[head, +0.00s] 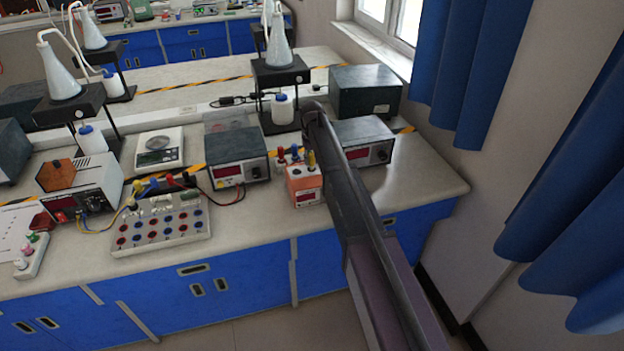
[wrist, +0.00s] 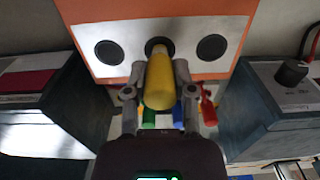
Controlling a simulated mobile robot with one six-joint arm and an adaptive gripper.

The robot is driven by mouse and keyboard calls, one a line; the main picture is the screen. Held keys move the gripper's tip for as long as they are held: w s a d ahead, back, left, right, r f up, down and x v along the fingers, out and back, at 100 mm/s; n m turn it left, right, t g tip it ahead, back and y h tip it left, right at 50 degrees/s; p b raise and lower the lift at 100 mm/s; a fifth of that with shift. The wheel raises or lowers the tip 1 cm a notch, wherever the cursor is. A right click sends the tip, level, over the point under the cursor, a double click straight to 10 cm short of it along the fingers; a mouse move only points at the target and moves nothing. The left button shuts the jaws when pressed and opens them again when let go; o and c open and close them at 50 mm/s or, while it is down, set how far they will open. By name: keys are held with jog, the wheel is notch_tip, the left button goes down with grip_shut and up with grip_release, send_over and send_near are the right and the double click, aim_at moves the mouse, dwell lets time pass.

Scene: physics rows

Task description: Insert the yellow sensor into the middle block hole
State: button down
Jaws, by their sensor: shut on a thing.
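The orange block (head: 304,186) stands on the bench in the head view. In the wrist view its white top face (wrist: 75,37) has a row of three dark holes. My gripper (wrist: 160,88) is shut on the yellow sensor (wrist: 159,84), with a finger on each side. The sensor's narrower far end lines up with the middle hole (wrist: 157,42) and covers part of it; I cannot tell whether it is inside. In the head view the yellow sensor (head: 311,160) shows just above the block, while my arm hides most of the gripper.
Red (head: 282,155) and blue (head: 295,152) pieces stand close behind the block. A green piece (wrist: 148,118) shows in the wrist view. Metered boxes stand close on the left (head: 238,158) and right (head: 364,141).

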jog(key=shift+f+b, duration=0.5)
dwell(0.3)
jog(key=shift+c, duration=1.9)
grip_release()
jog(key=o, duration=0.4)
jog(key=shift+r, duration=0.15)
jog(key=shift+r+p, duration=3.15)
jog(key=shift+p, duration=0.15)
